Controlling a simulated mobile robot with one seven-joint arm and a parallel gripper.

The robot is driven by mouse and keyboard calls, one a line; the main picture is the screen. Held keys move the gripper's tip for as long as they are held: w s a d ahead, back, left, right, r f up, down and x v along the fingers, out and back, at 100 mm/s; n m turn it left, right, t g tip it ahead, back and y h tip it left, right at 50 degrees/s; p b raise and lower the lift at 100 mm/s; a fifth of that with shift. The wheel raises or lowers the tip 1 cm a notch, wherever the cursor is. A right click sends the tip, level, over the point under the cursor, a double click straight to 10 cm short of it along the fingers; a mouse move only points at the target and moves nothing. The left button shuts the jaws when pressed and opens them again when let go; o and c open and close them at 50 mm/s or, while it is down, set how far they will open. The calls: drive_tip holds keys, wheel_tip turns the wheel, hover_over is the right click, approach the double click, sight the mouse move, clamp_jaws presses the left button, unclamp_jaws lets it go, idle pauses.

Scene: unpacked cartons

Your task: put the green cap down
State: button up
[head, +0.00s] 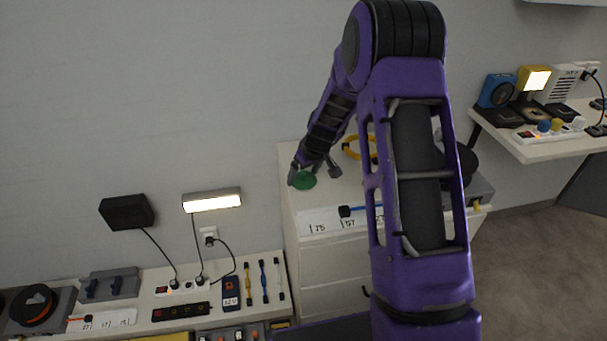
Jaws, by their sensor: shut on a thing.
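The green cap (303,181) is a small round green piece at the left end of the white cabinet top (286,160). My gripper (312,174) is at the cap, with one dark finger on its left and another on its right. It is shut on the cap. The cap is low over the cabinet top; I cannot tell whether it touches the surface. My purple arm hides the middle of the cabinet top.
A yellow ring (352,148) lies behind the gripper to the right. A blue-handled tool (352,211) and a white numbered strip (318,226) lie at the cabinet's front edge.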

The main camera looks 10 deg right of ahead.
drive_tip(key=shift+f, duration=0.2)
drive_tip(key=o, duration=1)
drive_tip(key=shift+r, duration=0.15)
drive_tip(key=shift+r, duration=0.2)
drive_tip(key=p+v, duration=0.1)
drive_tip(key=v, duration=1)
drive_tip(key=shift+s+r, duration=0.15)
drive_tip(key=shift+r, duration=0.2)
